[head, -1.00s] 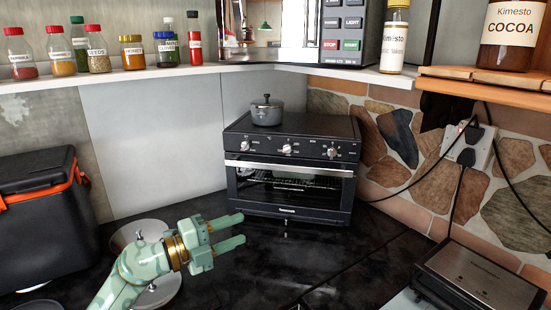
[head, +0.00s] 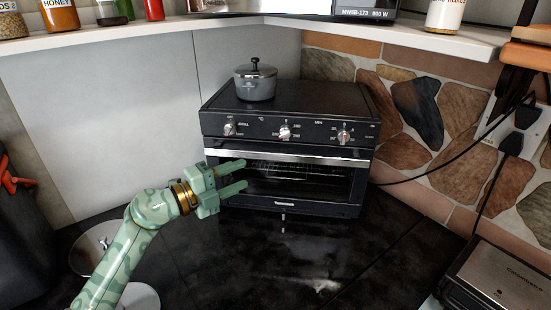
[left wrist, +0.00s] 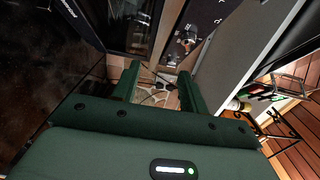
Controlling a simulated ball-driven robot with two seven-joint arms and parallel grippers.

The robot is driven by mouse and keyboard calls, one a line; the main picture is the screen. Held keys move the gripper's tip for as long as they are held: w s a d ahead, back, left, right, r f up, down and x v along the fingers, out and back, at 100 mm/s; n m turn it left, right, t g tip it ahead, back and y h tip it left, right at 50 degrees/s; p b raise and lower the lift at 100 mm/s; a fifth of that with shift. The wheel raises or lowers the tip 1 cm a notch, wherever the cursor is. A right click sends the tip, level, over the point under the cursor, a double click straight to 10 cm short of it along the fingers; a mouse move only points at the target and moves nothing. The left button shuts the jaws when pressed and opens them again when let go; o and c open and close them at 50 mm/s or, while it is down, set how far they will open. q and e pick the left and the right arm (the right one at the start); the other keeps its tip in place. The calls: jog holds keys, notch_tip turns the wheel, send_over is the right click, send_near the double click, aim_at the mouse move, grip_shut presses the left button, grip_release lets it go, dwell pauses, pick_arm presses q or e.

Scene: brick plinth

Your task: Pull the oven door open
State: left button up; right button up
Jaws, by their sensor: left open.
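The black toaster oven (head: 292,204) stands in the corner of the dark counter. Its door is closed, with a silver handle bar (head: 300,158) across the top and a glass window below. My left gripper (head: 245,173) is open and empty in front of the left part of the door, a little below the handle's left end. Whether a finger touches the door cannot be told. In the left wrist view the two green fingers (left wrist: 157,85) are apart with nothing gripped, and the oven front (left wrist: 128,25) shows beyond them. My right gripper is not in view.
A grey pot (head: 256,86) sits on the oven. A metal grill appliance (head: 500,278) lies at the lower right, and cables hang from a wall socket (head: 515,135). Bare counter (head: 300,255) lies in front of the oven. A shelf (head: 330,25) runs above.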

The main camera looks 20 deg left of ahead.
aim_at(282, 159)
pick_arm(q)
jog(key=b+x, duration=0.1)
jog(key=x, duration=1)
jog(key=shift+w+d, duration=0.2)
jog(key=shift+w, duration=0.1)
jog(key=shift+s+f, duration=0.1)
grip_shut()
